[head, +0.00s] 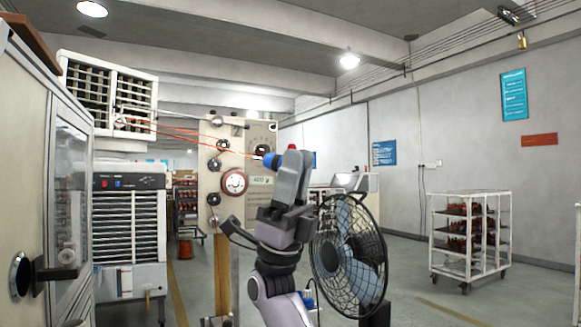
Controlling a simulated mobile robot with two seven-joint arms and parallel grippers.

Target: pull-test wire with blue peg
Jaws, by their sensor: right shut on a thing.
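My right gripper (291,165) is raised in the middle of the head view, in front of a cream panel. It is shut on the blue peg (270,160), whose rounded end sticks out to the left of the fingers. Orange-red wire (185,133) runs in thin strands from the white slatted unit at upper left, across the panel, to near the peg. Whether the wire is looped around the peg is too small to tell. The fingers hide the rest of the peg. My left gripper is not in view.
The cream panel (207,185) carries pulleys, a brown dial (234,183) and a gauge. A black caged fan (348,255) stands close right of my arm. A cabinet (25,160) fills the left edge. A white trolley (470,240) stands right, with open floor before it.

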